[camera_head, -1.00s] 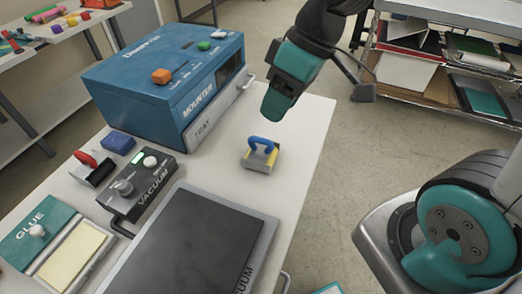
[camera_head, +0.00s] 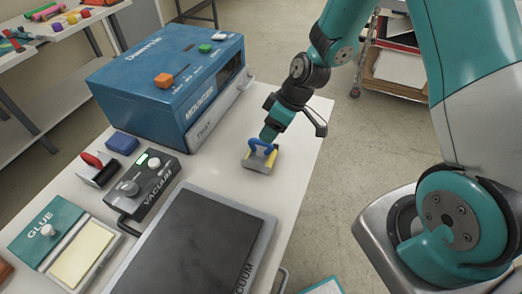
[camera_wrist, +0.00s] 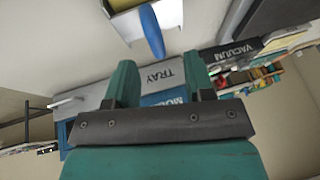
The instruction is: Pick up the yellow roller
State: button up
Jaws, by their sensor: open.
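The yellow roller (camera_head: 273,160) sits on the white table in a small grey cradle, with a blue arched handle (camera_head: 258,144) on top. My gripper (camera_head: 268,134) points down at the handle, with its fingertips close to it. In the wrist view the blue handle (camera_wrist: 152,30) and a bit of the yellow roller (camera_wrist: 124,5) show at the top edge, beyond the fingertips. The two teal fingers (camera_wrist: 160,76) are apart with nothing between them. Part of the handle is hidden by my gripper in the head view; I cannot tell whether they touch.
The blue mounter (camera_head: 165,85) with its tray front stands behind and left of the roller. A dark vacuum plate (camera_head: 195,240) lies in front, and a vacuum control box (camera_head: 150,183) to the left. Bare table surrounds the roller; the table's right edge is near.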

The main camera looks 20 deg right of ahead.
aim_at(262, 143)
jog(key=shift+p+x, duration=1.15)
jog(key=shift+x, duration=1.95)
jog(key=shift+w+d, duration=0.15)
grip_shut()
